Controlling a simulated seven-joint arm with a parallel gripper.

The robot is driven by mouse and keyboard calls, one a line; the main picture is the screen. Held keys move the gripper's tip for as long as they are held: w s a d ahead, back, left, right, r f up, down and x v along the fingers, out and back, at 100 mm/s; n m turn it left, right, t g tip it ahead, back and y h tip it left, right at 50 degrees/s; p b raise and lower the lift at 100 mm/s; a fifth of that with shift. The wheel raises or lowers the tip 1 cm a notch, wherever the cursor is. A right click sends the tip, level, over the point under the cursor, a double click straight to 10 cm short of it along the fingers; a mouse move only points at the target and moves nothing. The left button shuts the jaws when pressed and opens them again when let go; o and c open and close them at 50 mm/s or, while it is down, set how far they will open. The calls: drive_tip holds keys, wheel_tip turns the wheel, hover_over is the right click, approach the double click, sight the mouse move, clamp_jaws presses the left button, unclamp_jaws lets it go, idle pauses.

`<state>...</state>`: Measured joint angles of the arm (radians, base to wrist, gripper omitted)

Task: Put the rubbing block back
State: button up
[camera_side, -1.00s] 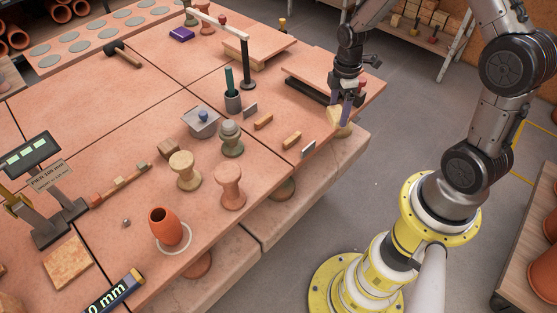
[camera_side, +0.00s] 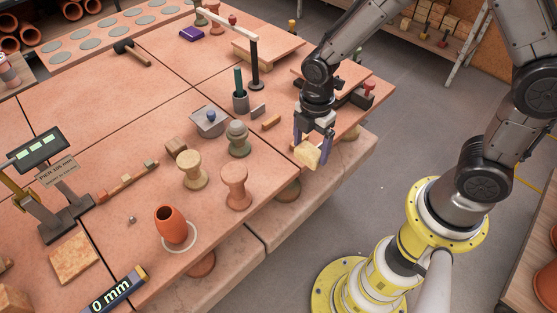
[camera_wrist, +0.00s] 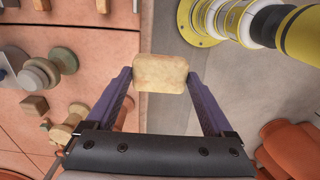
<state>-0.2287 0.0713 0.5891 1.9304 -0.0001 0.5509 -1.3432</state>
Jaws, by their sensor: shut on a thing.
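My gripper (camera_side: 312,149) is shut on a pale yellow block, seemingly the rubbing block (camera_side: 307,156). It is held tilted at the table's right front edge in the side view. In the wrist view the block (camera_wrist: 160,73) sits between the two purple fingers of my gripper (camera_wrist: 160,78), over the table edge with grey floor beyond. A small orange-brown wooden block (camera_side: 271,122) lies on the table left of my gripper. Another wooden piece is partly hidden behind the fingers. I cannot tell which spot belongs to the rubbing block.
An orange vase (camera_side: 171,226) stands nearer the front. A dark bar and red-knobbed piece (camera_side: 369,88) lie behind my gripper.

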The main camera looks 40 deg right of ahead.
drive_tip(key=w+f, duration=0.2)
drive_tip(key=w+a+f, duration=0.1)
drive_tip(key=w+f, duration=0.1)
drive_tip(key=w, duration=0.1)
drive_tip(key=w+f, duration=0.2)
drive_tip(key=shift+w+a+f, duration=0.3)
drive_tip(key=shift+w+a, duration=0.05)
drive_tip(key=shift+w, duration=0.05)
drive_tip(key=shift+w+a+f, duration=0.15)
drive_tip(key=shift+w+f, duration=0.35)
drive_tip(key=shift+f, duration=1.55)
drive_tip(key=shift+f, duration=0.1)
drive_tip(key=o, duration=1)
drive_tip(key=shift+s, duration=0.1)
drive_tip(key=shift+o, duration=0.2)
